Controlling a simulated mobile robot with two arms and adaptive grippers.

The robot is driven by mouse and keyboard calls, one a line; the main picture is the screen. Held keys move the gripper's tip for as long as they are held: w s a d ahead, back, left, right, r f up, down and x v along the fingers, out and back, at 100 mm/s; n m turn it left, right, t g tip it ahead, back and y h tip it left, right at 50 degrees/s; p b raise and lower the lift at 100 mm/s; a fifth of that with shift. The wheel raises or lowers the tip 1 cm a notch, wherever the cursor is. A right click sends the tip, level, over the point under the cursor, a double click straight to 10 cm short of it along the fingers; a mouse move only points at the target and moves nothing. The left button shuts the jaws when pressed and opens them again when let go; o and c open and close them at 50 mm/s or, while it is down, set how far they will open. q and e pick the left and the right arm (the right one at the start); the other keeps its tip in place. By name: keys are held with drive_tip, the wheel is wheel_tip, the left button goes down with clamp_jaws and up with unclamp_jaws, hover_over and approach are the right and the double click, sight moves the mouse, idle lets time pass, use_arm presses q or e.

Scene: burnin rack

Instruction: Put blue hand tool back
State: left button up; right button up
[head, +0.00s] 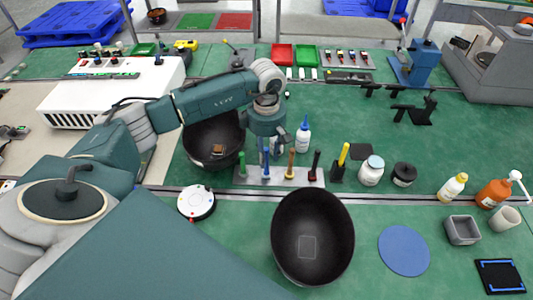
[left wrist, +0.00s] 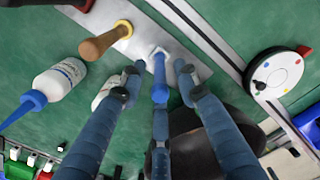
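My left gripper (head: 266,148) is right above the rack, pointing down. Its fingers (left wrist: 158,78) are open around the blue handle, with green gaps on both sides. Whether the finger behind touches the handle cannot be told. My right gripper is not in view.
A dark-handled tool (head: 315,163) shares the rack. A black bowl (head: 210,143) is beside my left arm, and another (head: 312,235) stands in front. A blue-capped bottle (head: 303,134) is close behind the rack. A white round device (head: 196,203) lies left.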

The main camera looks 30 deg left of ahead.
use_arm(q)
drive_tip(key=shift+w+r+b, duration=0.1)
drive_tip(key=shift+r+b, duration=0.25)
drive_tip(key=shift+r, duration=0.05)
wheel_tip(320, 180, up, 11)
drive_tip(key=b, duration=0.3)
drive_tip(key=shift+f, duration=0.2)
drive_tip(key=shift+r, duration=0.4)
drive_tip(key=shift+f, duration=0.1)
